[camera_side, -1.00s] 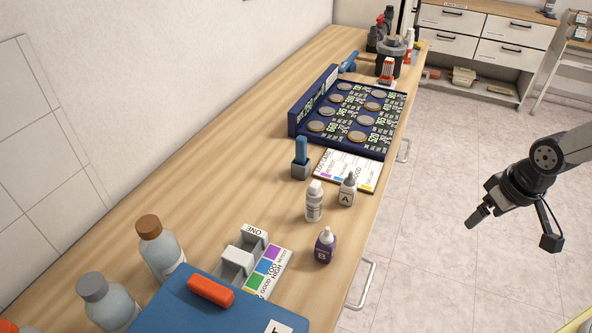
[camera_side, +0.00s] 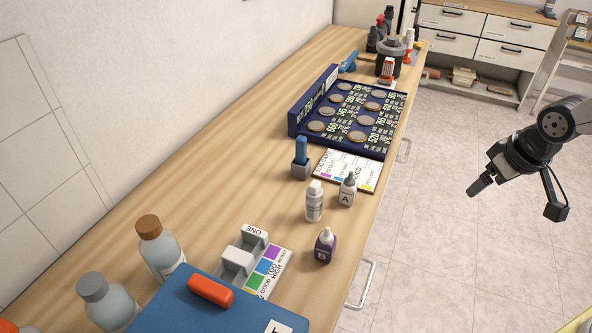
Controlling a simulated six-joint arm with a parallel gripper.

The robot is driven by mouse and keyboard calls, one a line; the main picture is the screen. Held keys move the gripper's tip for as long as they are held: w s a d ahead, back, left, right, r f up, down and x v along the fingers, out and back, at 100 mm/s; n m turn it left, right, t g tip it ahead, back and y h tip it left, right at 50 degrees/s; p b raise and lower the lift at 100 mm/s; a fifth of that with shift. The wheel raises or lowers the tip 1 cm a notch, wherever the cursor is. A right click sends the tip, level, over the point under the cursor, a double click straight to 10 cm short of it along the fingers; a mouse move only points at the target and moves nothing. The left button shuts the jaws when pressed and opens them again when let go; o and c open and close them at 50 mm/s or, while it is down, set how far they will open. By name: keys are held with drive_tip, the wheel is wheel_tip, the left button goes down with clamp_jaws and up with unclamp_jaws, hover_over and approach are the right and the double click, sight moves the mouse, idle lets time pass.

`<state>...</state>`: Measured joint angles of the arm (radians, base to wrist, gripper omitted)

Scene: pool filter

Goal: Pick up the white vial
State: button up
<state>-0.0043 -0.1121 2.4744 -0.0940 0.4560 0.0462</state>
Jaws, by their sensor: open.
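A small white bottle with a white cap, which looks like the white vial (camera_side: 314,204), stands upright on the wooden bench near its right edge. A grey-white dropper bottle marked A (camera_side: 347,190) stands just right of it. A dark purple dropper bottle marked B (camera_side: 325,246) stands below them. My gripper (camera_side: 480,187) is over the floor, well right of the bench and apart from all the bottles. It is open and empty. Its fingers point down and left; the gap between them is hard to see from this side.
A blue tray of round discs (camera_side: 372,146) and a colour card (camera_side: 347,171) lie behind the bottles. A grey holder (camera_side: 262,246), a blue case (camera_side: 180,312) and two large bottles, one brown-capped (camera_side: 160,250), fill the front. A blue-handled tool stands in a grey block (camera_side: 300,170).

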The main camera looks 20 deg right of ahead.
drive_tip(key=w+r+n+t, duration=0.1)
drive_tip(key=w+n+t, duration=0.15)
drive_tip(key=w, duration=0.55)
drive_tip(key=n+y, duration=1)
drive_tip(key=y, duration=0.2)
hover_over(322, 193)
drive_tip(key=s+d, duration=0.2)
drive_tip(key=d, duration=0.3)
drive_tip(key=f, duration=0.1)
wheel_tip(322, 193, down, 12)
drive_tip(key=shift+y, duration=0.3)
drive_tip(key=shift+w+f+g, duration=0.1)
drive_tip(key=shift+f+g, duration=0.05)
drive_tip(key=shift+g, duration=0.1)
drive_tip(key=shift+x, duration=1.2)
